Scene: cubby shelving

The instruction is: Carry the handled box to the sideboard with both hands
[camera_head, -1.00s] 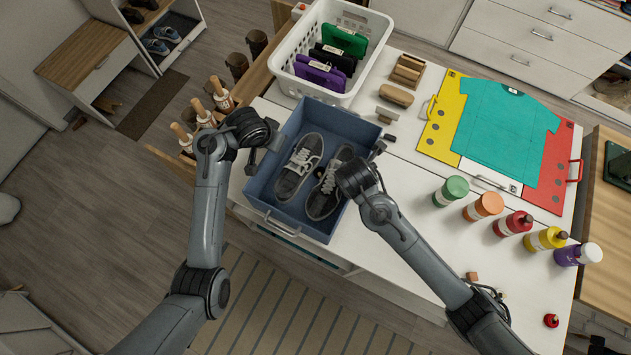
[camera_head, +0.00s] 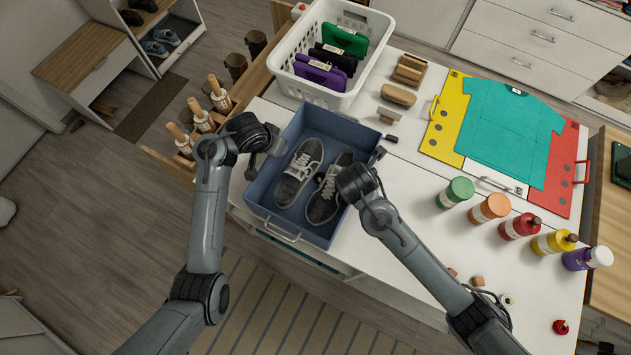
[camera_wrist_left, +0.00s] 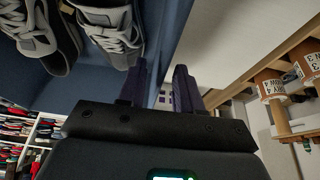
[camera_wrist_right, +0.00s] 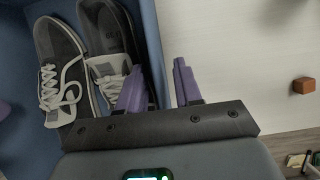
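The blue handled box (camera_head: 262,190) stands on a white-topped unit (camera_head: 405,255), near its left front edge. It holds a pair of grey shoes (camera_head: 299,172) with white laces. A handle (camera_head: 282,231) shows on its near side. My left gripper (camera_head: 278,148) is at the box's left wall; in the left wrist view its fingers (camera_wrist_left: 162,85) are apart, one on each side of the wall. My right gripper (camera_head: 347,172) is at the right wall; in the right wrist view its fingers (camera_wrist_right: 158,88) also straddle the wall with a gap. Side handles are hidden. I cannot tell which furniture is the sideboard.
A white basket (camera_head: 305,83) with colored cases stands just behind the box. Brushes (camera_head: 398,94), a colorful folding board (camera_head: 508,130) and several bottles (camera_head: 488,207) occupy the top to the right. Small blocks lie near the front. Open floor (camera_head: 100,230) lies left.

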